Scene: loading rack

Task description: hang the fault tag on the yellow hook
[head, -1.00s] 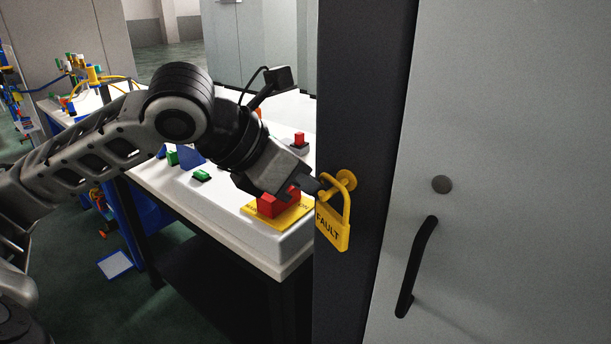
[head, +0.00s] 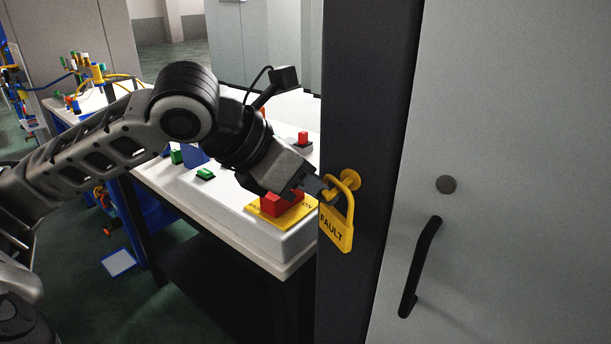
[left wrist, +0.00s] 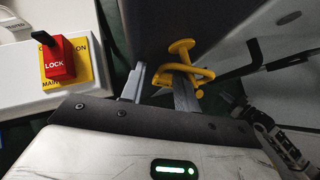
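The yellow fault tag (head: 336,232), a padlock shape with "FAULT" on its body, hangs upright against the dark post. Its shackle loops over the yellow hook (head: 353,179), which sticks out of the post. In the left wrist view the hook's round base (left wrist: 182,47) and the curved yellow shackle (left wrist: 208,72) show; the tag's body is hidden there. My left gripper (head: 321,186) is just left of the shackle, very close to it. Its fingers look apart in the left wrist view (left wrist: 160,88), with nothing clearly held between them.
The dark post (head: 365,110) and grey door with a black handle (head: 421,265) stand at the right. A red lock switch (head: 282,203) on a yellow plate is below my left gripper; it also shows in the left wrist view (left wrist: 58,65). A white bench edge lies beneath.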

